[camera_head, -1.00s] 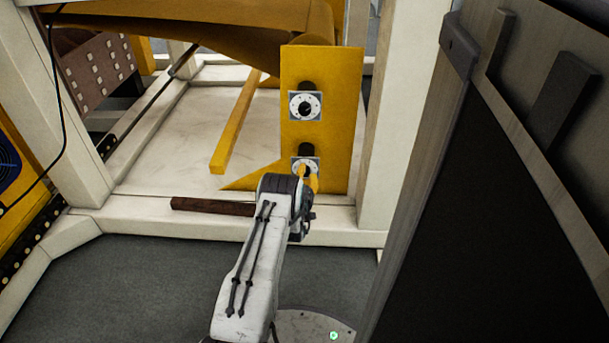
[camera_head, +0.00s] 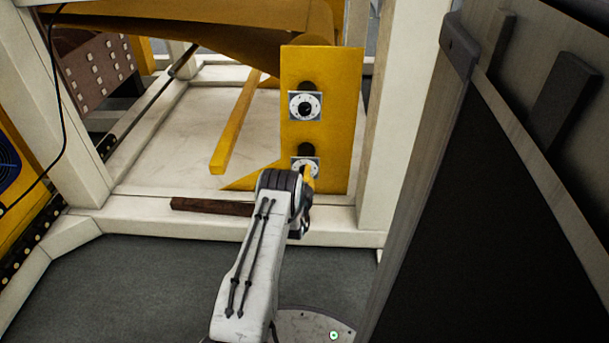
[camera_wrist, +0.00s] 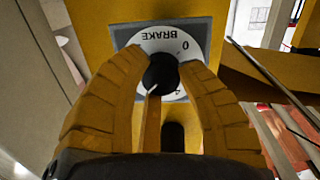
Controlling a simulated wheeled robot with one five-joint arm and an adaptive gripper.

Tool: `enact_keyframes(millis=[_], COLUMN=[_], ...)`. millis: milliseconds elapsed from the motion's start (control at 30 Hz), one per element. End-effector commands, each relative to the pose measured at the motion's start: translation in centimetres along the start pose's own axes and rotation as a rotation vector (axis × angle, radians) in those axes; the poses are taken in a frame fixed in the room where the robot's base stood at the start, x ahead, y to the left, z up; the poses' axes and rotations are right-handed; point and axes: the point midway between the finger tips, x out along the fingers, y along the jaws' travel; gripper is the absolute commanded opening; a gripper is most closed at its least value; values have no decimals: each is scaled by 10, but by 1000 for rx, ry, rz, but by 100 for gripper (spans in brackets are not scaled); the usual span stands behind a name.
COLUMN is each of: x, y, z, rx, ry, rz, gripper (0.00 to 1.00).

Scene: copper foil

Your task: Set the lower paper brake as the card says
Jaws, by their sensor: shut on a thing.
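The lower brake dial (camera_head: 304,162) is on the yellow upright panel (camera_head: 340,120), below a similar upper dial (camera_head: 305,106). My gripper (camera_head: 308,172) reaches it from the front and hides part of it in the head view. In the wrist view, the two yellow fingers of my gripper (camera_wrist: 163,78) are shut on the black knob (camera_wrist: 161,72) of the dial. A pale pointer line shows below the knob. No card is readable.
A dark panel in a pale frame (camera_head: 450,215) stands close on the right. White frame posts (camera_head: 395,130) flank the yellow panel. A brown bar (camera_head: 213,206) lies on the front beam. Grey floor (camera_head: 130,285) is clear at left.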

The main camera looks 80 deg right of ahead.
Motion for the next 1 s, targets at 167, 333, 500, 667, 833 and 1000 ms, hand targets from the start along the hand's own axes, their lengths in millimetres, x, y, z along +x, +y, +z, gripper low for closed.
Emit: enact_keyframes(millis=[167, 333, 500, 667, 833, 1000], x=[-1, -1, -1, -1, -1, -1], y=[-2, -3, -3, -4, -4, -3], z=[4, 4, 4, 5, 4, 2], rx=[50, 71, 74, 73, 72, 72], ry=[-16, -18, -18, -18, -16, -12], rz=[-4, -5, -6, -7, -6, -5], gripper=[2, 2, 2, 2, 46, 61])
